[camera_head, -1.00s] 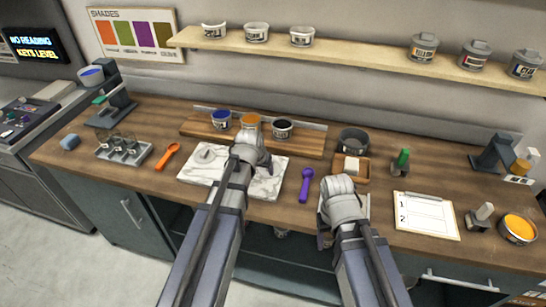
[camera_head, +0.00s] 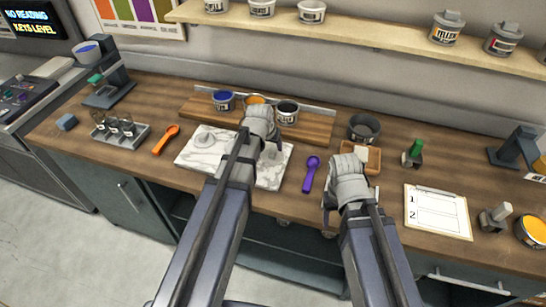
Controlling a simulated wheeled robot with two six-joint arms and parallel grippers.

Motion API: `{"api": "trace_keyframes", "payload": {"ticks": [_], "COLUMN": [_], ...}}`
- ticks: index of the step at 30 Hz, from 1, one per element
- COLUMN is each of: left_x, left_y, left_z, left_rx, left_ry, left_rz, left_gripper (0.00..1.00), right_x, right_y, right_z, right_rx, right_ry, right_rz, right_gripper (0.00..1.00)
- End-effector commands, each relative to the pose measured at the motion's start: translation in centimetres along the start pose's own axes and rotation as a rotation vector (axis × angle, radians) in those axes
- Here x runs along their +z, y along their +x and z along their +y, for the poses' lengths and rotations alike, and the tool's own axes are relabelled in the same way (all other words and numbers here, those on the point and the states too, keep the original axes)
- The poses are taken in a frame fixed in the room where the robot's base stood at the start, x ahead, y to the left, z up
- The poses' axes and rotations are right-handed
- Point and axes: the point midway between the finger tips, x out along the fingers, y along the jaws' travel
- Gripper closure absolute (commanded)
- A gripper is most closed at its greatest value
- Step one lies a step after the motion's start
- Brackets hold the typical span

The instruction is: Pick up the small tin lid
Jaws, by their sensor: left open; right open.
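I cannot make out the small tin lid for certain. A small pale round piece (camera_head: 205,138) lies on the white marble slab (camera_head: 194,156); it is too small to tell what it is. Three open tins stand on the wooden rack behind: blue (camera_head: 223,102), orange (camera_head: 254,101) and dark (camera_head: 287,113). My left gripper (camera_head: 268,142) is over the slab's right part, in front of the orange tin, and its wrist hides much of it. My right gripper (camera_head: 333,212) is at the bench's front edge, right of the purple scoop (camera_head: 310,174). Both are open, with no held object visible.
An orange scoop (camera_head: 165,140) and a vial rack (camera_head: 122,132) lie left of the slab. A dark bowl (camera_head: 364,128), a wooden tray (camera_head: 374,161), a green-topped item (camera_head: 413,153) and a clipboard (camera_head: 437,212) are to the right. A shelf (camera_head: 380,38) with tins runs above.

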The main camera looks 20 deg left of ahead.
Motion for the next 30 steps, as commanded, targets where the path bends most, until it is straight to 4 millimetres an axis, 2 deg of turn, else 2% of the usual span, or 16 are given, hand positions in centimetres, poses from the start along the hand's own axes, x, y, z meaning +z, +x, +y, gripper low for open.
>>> {"api": "trace_keyframes", "payload": {"ticks": [7,18,26,30], "left_x": [0.1,0.1,0.0,0.0], "left_y": [0.8,5.2,5.1,5.1], "left_z": [0.0,0.0,0.0,0.0], "left_rx": [0.0,0.0,0.0,0.0], "left_ry": [0.0,0.0,0.0,0.0], "left_rz": [0.0,0.0,0.0,0.0], "left_gripper": [0.35,0.35,0.35,0.47], "right_x": [0.0,-0.3,-0.3,-0.3], "right_y": [0.8,4.7,4.7,4.7], "right_z": [-0.1,-0.5,-0.4,-0.4], "right_rx": [0.0,0.0,0.0,0.0], "right_ry": [0.0,0.001,0.001,0.001], "right_rz": [0.0,0.0,0.0,0.0], "right_gripper": [0.34,0.34,0.34,0.34]}}
